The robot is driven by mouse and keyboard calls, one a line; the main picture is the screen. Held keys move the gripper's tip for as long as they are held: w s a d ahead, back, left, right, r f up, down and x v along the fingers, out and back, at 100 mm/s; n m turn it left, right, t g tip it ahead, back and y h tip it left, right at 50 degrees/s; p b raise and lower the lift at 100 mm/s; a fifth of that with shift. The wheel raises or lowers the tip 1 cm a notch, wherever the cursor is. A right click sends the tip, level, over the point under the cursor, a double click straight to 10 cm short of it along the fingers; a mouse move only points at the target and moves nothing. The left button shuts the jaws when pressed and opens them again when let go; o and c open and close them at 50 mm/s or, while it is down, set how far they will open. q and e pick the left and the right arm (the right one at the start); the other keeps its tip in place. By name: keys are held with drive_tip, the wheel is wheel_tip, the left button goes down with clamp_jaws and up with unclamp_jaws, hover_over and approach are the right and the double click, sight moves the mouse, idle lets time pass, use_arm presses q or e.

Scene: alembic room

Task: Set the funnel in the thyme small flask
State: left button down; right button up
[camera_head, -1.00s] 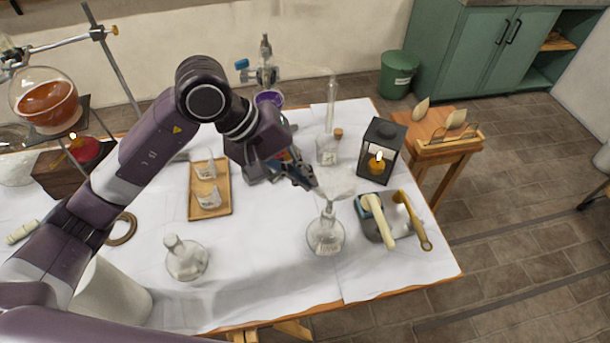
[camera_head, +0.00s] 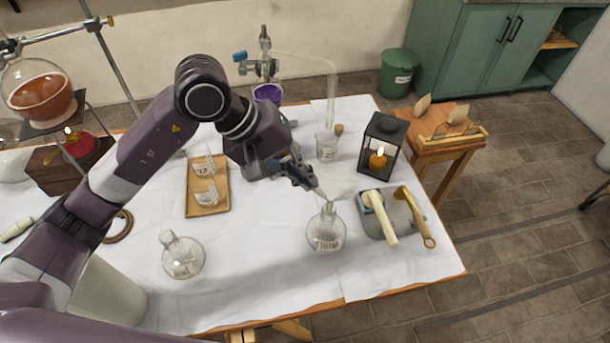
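My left gripper (camera_head: 309,181) appears shut on the rim of a clear glass funnel (camera_head: 338,184). The funnel is cone up, directly over the neck of a small round clear flask (camera_head: 326,232). The flask stands near the table's front right, and its small label seems to read thyme. The funnel's stem overlaps the flask's neck; I cannot tell how deep it sits inside. A second small round flask (camera_head: 183,258) stands to the left with its label hard to read. My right gripper is not in view.
A grey tray (camera_head: 377,224) with a pale-handled tool and a brass tool lies right of the flask. A black candle lantern (camera_head: 382,145) and a labelled glass vessel (camera_head: 327,146) stand behind. A wooden tray (camera_head: 193,205) lies left. Bare cloth lies between the two flasks.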

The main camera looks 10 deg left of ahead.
sight(331, 197)
use_arm(q)
drive_tip(key=shift+f+b, duration=0.25)
drive_tip(key=shift+b, duration=0.05)
idle(0.5)
drive_tip(key=shift+f+b, duration=0.8)
drive_tip(key=shift+b, duration=0.3)
idle(1.3)
drive_tip(key=shift+f+b, duration=0.75)
drive_tip(key=shift+b, duration=0.55)
idle(1.4)
